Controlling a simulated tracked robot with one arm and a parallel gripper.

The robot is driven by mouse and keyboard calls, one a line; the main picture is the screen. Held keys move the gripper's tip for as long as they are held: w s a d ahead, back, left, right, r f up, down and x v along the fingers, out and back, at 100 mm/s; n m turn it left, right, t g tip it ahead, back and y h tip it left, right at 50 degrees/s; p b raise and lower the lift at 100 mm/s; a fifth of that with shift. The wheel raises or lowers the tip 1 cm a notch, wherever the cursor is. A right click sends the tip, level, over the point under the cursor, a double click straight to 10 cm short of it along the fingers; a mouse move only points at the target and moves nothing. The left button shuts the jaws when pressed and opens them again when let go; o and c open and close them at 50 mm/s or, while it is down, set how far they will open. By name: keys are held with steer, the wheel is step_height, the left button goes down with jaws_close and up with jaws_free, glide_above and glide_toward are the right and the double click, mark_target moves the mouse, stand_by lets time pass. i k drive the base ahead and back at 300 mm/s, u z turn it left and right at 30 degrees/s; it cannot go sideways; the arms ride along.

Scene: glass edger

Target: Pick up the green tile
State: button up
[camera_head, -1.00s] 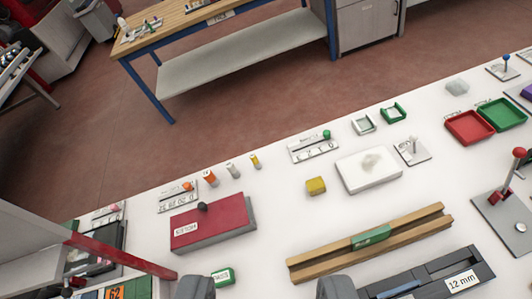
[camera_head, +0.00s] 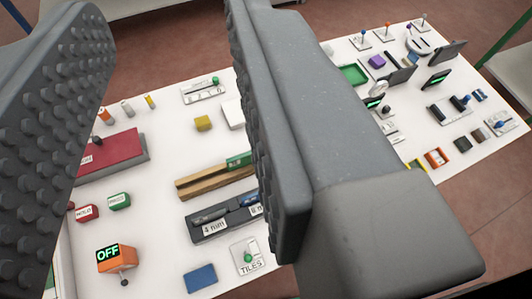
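A green piece, apparently the green tile (camera_head: 239,160), lies in the groove of a wooden rail (camera_head: 205,183) on the white table. Its right part is hidden behind the right finger of my gripper (camera_head: 165,30). My gripper is open, with its two ridged grey fingers wide apart and nothing held between them. The fingers loom large and close to the camera, and the tile shows beyond them, beside the inner edge of the right finger.
A grey "4 mm" block (camera_head: 225,220), a TILES switch plate (camera_head: 247,257), a blue block (camera_head: 201,278) and an orange OFF box (camera_head: 117,260) lie nearer.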

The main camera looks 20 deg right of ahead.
mark_target(234, 163)
steer(key=z, duration=0.1)
steer(key=k, duration=1)
steer(key=u, duration=0.05)
